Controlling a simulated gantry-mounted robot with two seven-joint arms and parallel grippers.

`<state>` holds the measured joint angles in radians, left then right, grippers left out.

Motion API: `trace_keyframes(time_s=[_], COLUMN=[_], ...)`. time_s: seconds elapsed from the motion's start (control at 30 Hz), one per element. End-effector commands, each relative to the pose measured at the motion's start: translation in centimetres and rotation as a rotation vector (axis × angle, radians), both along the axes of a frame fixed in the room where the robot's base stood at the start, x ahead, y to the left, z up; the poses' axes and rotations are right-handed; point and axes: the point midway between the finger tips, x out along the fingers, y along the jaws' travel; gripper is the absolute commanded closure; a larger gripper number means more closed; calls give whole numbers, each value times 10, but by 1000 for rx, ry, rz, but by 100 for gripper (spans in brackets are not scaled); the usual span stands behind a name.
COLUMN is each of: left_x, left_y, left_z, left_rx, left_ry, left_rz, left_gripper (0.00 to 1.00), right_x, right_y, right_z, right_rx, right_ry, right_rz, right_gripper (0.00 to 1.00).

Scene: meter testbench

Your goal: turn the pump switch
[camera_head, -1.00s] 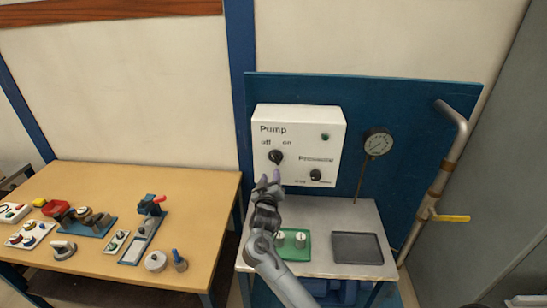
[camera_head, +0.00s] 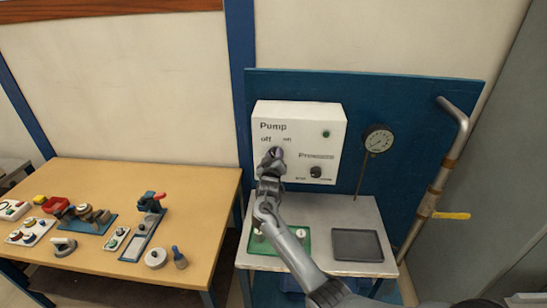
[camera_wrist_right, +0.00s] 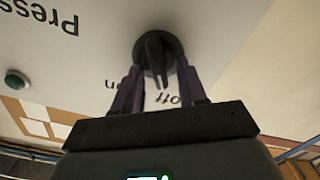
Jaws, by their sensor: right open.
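The pump switch is a black rotary knob (camera_wrist_right: 157,58) on the white control box (camera_head: 305,118), below the word "Pump" and near "off" and "on". In the head view my right gripper covers it. My right gripper (camera_head: 275,153) has its fingertips at the switch. In the right wrist view its two purple fingers (camera_wrist_right: 158,72) stand apart, one on each side of the knob's grip bar. Whether they touch the bar cannot be told. My left gripper is not in view.
A second knob (camera_head: 316,172) and a green lamp (camera_head: 326,133) are on the same box. A pressure gauge (camera_head: 377,139) and a pipe with a yellow handle (camera_head: 451,215) stand to the right. A dark tray (camera_head: 357,245) lies below. A wooden table (camera_head: 150,180) holds several parts.

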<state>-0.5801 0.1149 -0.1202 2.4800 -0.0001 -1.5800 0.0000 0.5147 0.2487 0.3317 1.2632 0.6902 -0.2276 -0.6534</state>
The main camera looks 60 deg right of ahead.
Motion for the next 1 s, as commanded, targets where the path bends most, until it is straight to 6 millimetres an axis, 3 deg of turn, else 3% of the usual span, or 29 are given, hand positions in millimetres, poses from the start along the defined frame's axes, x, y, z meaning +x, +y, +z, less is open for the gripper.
trace_keyframes(time_s=[0.17,0.4,0.43,1.0], left_x=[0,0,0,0], left_y=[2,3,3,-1], left_z=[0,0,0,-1], left_rx=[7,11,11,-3], left_ry=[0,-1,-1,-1], left_rz=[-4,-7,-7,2], left_gripper=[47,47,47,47], right_x=[0,0,0,-1], right_y=[0,0,0,0], right_z=[0,0,0,1], right_rx=[0,0,0,61], right_ry=[0,0,0,-116], right_rz=[0,0,0,-1], right_gripper=[62,98,100,100])
